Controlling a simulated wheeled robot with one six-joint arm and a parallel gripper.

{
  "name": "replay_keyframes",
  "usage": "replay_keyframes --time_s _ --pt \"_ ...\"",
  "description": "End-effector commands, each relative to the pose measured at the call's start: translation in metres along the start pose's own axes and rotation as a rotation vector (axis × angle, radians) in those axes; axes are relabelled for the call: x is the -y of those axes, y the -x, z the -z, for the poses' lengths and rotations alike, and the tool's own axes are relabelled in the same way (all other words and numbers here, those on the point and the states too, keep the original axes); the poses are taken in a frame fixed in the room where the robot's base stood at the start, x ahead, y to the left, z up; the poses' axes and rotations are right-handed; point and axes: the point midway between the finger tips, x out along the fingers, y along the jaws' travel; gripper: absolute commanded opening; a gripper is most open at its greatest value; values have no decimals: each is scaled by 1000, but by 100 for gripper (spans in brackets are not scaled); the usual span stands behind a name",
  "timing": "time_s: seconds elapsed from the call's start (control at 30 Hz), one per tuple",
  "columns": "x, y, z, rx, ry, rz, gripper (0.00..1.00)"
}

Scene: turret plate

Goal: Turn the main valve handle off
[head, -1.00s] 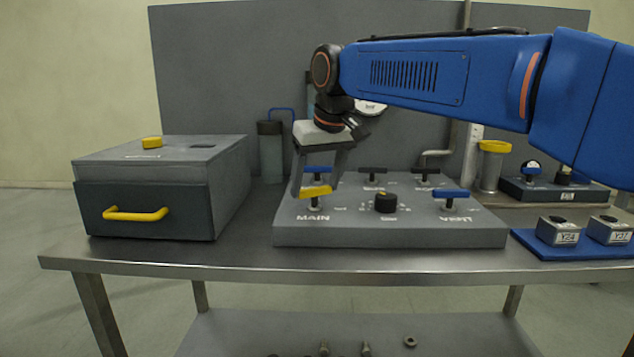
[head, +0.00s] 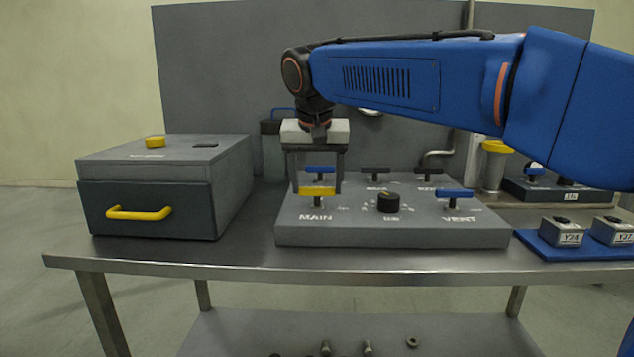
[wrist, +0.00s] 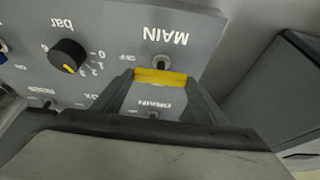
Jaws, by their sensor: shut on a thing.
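The main valve handle is a yellow bar (head: 317,191) on a short stem above the MAIN label, at the front left of the grey valve panel (head: 390,238). My gripper (head: 317,190) points down over it with one finger at each end of the bar, shut on it. In the wrist view the yellow handle (wrist: 160,77) lies between the two dark fingertips, and the MAIN and OFF lettering shows upside down beyond it. The lower part of the stem shows just past the bar.
The panel also bears a blue VENT handle (head: 455,194), a black knob (head: 388,203), a blue handle (head: 321,169) behind my gripper and two black handles at the back. A grey box with a yellow drawer pull (head: 139,213) stands at left. Labelled blocks sit on a blue mat at right.

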Motion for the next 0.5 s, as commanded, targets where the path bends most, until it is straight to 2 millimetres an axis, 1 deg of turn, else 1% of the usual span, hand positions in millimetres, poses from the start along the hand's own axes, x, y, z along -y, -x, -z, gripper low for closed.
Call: replay_keyframes --time_s 0.33,0.37,0.4,0.43,0.5 --pt "0 0 0 0 -3 -1 44" --pt "0 0 0 0 -3 -1 71" --pt "0 0 0 0 -3 -1 81" --pt "0 0 0 0 -3 -1 85" --pt "0 0 0 0 -2 -1 85"
